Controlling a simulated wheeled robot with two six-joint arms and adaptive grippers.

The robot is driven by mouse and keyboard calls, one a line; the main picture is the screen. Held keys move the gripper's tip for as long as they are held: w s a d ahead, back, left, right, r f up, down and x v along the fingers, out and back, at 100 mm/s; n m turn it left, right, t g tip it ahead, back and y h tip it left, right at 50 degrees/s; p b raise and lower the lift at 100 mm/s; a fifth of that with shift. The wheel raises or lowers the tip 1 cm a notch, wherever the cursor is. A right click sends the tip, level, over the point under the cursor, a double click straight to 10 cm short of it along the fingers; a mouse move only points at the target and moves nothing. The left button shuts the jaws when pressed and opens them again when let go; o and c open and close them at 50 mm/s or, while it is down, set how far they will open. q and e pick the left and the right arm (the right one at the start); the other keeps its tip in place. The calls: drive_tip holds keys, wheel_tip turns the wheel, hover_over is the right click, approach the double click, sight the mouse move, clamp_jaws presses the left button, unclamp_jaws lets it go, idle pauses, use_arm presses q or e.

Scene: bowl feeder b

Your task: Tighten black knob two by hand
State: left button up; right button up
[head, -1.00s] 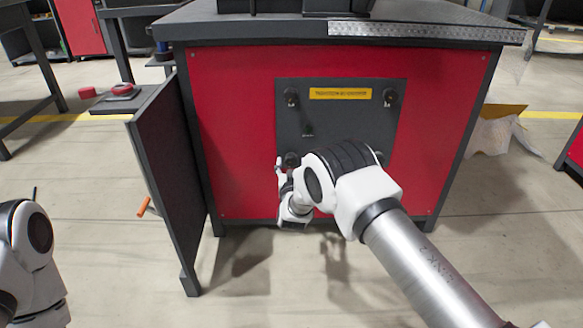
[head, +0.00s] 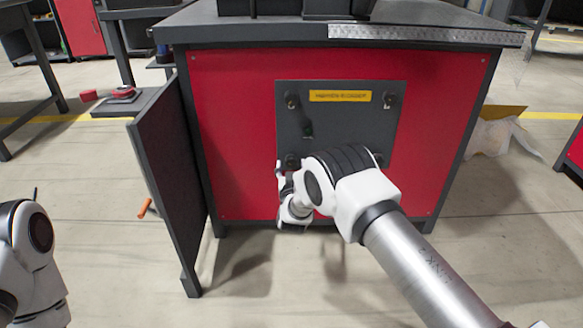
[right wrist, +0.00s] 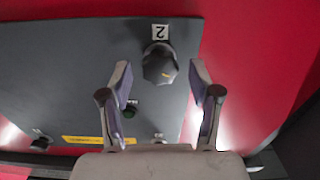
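Black knob two (right wrist: 160,66) sticks out of the dark grey panel (right wrist: 70,70), beside a white label marked 2. In the head view it is the panel's lower left knob (head: 291,160). My right gripper (right wrist: 160,72) is open, with one finger on each side of the knob as the right wrist view looks. A gap shows between each finger and the knob; how deep the tips reach is hard to tell. In the head view, my right wrist hides part of the lower panel. Only part of my left arm shows at the lower left; its gripper is not visible.
The panel is set in a red cabinet front (head: 235,120). Other black knobs sit at the panel's top left (head: 291,101) and top right (head: 389,99), beside a yellow label (head: 340,96). A grey open door (head: 170,180) stands out on the left, with an orange handle (head: 145,208).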

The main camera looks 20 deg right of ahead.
drive_tip(key=v, duration=1.2)
